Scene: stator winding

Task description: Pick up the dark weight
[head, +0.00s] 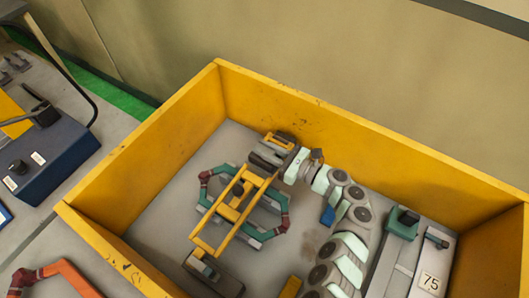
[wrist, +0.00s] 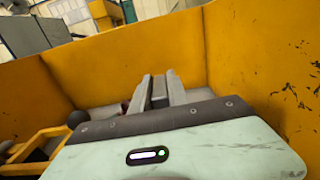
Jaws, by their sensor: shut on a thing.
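My gripper (head: 264,156) is low inside the yellow bin, near its back wall in the head view. In the wrist view the two grey fingers (wrist: 161,88) stand close together, with a grey block, the dark weight (wrist: 159,94), between them. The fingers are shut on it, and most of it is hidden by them. In the head view the weight cannot be told apart from the dark gripper.
The yellow bin's walls (head: 350,130) rise close around my arm. A yellow frame (head: 212,232) lies over a green and red ring (head: 284,222) beside my gripper. A green-topped block (head: 402,224) and a plate marked 75 (head: 430,283) stand at right.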

